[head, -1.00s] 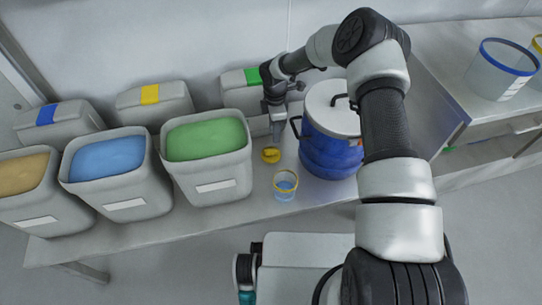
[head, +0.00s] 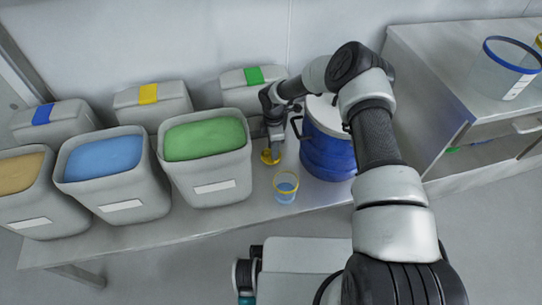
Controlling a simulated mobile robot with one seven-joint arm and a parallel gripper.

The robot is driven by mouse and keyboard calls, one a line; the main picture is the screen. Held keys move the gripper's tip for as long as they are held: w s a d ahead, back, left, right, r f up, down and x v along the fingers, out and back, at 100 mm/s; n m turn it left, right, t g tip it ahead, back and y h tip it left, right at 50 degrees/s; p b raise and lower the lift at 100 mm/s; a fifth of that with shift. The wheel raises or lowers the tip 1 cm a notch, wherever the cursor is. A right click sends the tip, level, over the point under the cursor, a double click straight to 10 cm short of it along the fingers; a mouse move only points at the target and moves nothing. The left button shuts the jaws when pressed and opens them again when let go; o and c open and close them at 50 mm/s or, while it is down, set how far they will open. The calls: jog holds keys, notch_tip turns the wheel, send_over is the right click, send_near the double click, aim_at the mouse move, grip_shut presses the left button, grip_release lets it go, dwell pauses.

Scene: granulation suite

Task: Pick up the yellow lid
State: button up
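The small yellow lid (head: 267,157) lies on the bench between the green-filled bin and the blue drum. My gripper (head: 275,152) points down right at the lid, its fingertips at the lid's right side. The fingers are small and partly merged with the lid in this view, so I cannot tell whether they are open or shut, or whether they touch it.
A clear cup with a yellow rim (head: 286,187) stands just in front of the lid. The blue drum (head: 328,150) is close on the right, the green-filled bin (head: 207,160) close on the left. Lidded grey containers (head: 152,104) stand behind. Bare bench (head: 310,190) shows beside the cup.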

grip_shut()
